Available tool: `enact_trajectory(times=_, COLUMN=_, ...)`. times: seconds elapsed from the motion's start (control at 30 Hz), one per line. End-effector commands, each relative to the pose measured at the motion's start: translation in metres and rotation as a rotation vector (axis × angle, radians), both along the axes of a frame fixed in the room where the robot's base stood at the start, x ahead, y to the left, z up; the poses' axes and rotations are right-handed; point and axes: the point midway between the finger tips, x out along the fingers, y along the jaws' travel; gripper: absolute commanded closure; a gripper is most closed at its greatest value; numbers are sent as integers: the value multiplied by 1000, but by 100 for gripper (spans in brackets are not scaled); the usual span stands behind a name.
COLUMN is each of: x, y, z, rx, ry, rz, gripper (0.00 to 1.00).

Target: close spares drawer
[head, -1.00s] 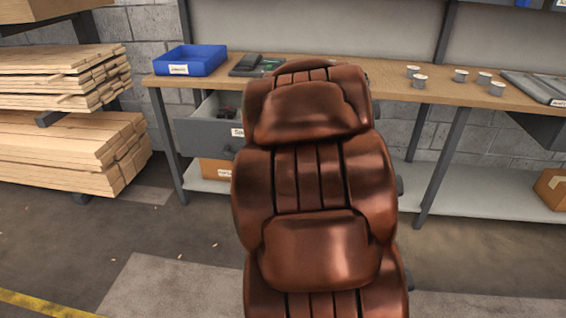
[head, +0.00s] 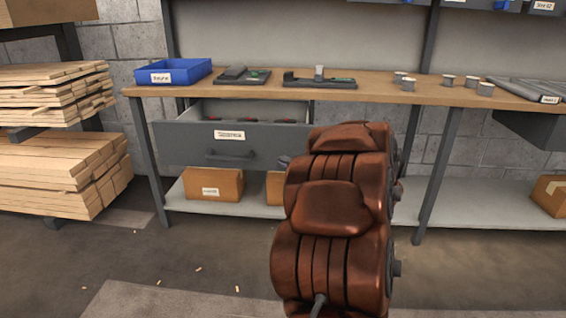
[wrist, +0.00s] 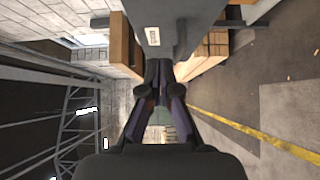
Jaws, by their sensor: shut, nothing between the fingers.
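The spares drawer (head: 180,140), a grey front with a label and a bar handle, hangs under the workbench in the head view. It stands open, and dark and red items show inside behind its front. In the wrist view a grey labelled panel, which looks like the drawer front (wrist: 155,22), is at the top middle. My gripper (wrist: 159,68) is shut and empty, with its fingertips close to the panel's lower end in that picture. I cannot tell whether they touch it. In the head view my brown arm hides most of the gripper and the drawer's right end.
The workbench (head: 400,92) carries a blue bin (head: 172,72), dark tool trays and several small grey cylinders. Cardboard boxes (head: 213,184) sit on the lower shelf (head: 470,212). Timber stacks (head: 60,175) stand at the left.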

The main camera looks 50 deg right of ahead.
Motion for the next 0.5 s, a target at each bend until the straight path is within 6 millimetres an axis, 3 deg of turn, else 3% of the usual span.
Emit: enact_trajectory(times=0.5, x=73, y=-12, z=-2, rx=-3, ry=1, rz=2, gripper=100)
